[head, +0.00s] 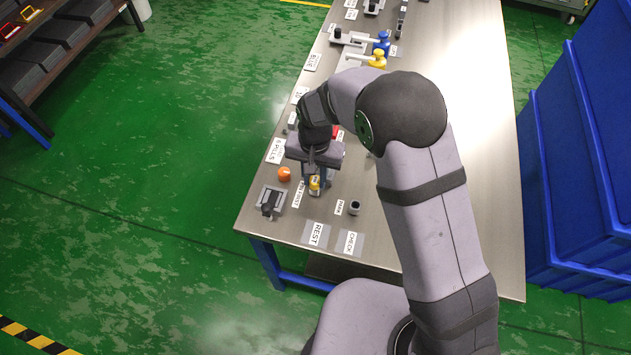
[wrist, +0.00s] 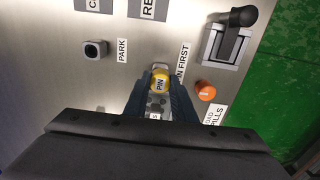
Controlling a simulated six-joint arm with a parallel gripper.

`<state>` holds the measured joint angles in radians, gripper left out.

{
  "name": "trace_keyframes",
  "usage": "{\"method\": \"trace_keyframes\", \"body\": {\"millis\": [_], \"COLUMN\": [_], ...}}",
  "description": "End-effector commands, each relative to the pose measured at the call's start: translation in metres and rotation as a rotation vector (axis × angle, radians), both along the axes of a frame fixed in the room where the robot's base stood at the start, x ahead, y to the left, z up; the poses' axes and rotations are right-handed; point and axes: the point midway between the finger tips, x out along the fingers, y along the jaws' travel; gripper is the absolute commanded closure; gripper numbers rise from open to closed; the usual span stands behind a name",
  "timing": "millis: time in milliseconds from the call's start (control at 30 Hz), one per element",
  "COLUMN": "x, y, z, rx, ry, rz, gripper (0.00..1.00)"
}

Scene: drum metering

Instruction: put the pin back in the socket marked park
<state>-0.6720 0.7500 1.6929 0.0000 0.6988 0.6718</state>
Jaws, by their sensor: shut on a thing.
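The pin (wrist: 160,83), with a yellow top lettered PIN, is between the fingers of my gripper (wrist: 163,90) in the wrist view. My gripper is shut on it. The pin also shows yellow under my gripper (head: 316,184) in the head view. A grey metal piece lies just below the pin in the wrist view; I cannot tell whether the pin is clear of it. The park socket (wrist: 95,50) is a dark square block with a hole, left of the PARK label (wrist: 122,50). It stands apart from my gripper, and shows right of its label in the head view (head: 355,208).
An orange knob (head: 284,174) stands near the table's left edge, by a grey latch-like fixture with a black handle (head: 270,200). REST (head: 315,235) and CHECK (head: 349,242) pads lie at the near end. The steel top between pin and socket looks clear.

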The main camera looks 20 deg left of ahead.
Motion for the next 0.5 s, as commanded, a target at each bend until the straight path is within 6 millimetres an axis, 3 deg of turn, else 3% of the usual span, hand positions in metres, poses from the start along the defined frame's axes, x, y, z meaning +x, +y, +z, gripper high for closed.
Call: {"method": "trace_keyframes", "body": {"millis": [500], "x": [0.0], "y": [0.0], "z": [0.02], "rx": [0.0], "ry": [-0.001], "rz": [0.0], "gripper": [1.0]}}
